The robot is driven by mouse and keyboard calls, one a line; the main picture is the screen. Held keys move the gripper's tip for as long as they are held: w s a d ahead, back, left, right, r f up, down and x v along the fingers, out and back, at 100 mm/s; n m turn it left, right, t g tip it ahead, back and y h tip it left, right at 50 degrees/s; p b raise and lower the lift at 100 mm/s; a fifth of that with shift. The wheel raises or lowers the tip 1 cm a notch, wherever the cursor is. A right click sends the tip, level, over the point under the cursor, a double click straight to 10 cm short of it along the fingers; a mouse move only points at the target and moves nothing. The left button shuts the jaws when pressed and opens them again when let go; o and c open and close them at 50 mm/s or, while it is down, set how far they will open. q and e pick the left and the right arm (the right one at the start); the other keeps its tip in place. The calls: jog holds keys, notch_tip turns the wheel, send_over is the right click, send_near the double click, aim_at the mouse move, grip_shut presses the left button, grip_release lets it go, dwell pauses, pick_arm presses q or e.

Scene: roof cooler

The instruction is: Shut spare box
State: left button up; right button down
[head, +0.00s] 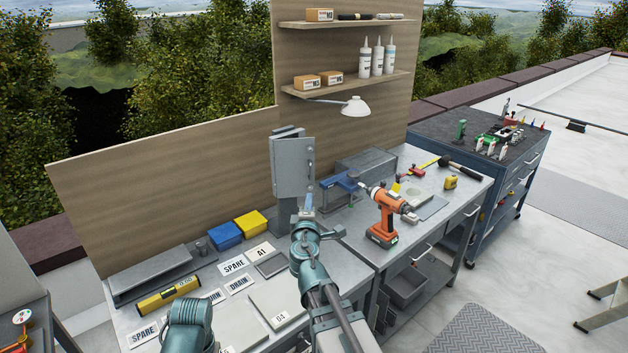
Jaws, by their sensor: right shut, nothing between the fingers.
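A grey upright metal box (292,165) with a door-like panel and small fittings on its right edge stands on a post at the back of the bench, in front of the wooden backboard. I cannot tell whether its panel is fully closed. A SPARE label plate (233,265) lies flat on the bench to its lower left, and another SPARE plate (143,335) lies near the front left. My right gripper (308,203) is shut and empty, just in front of the box's lower right; contact cannot be told. My left arm shows at the bottom left, its gripper out of sight.
Blue (224,235) and yellow (251,224) bins stand left of the post. An orange drill (384,218) and a blue vise (340,183) are to the right. A lamp (354,107) hangs above. Label plates crowd the left bench.

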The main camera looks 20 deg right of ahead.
jog(key=shift+a, duration=0.15)
send_near(313, 167)
jog(key=shift+w+f, duration=0.1)
jog(key=shift+w, duration=1.15)
jog(key=shift+w+d, duration=0.3)
jog(key=shift+d, duration=0.1)
jog(key=shift+w+d, duration=0.15)
jog(key=shift+w, duration=0.05)
jog(key=shift+d+x, duration=0.15)
jog(key=shift+x, duration=0.7)
jog(key=shift+d+x, duration=0.2)
jog(key=shift+x, duration=2.05)
jog(key=shift+s+a, duration=0.1)
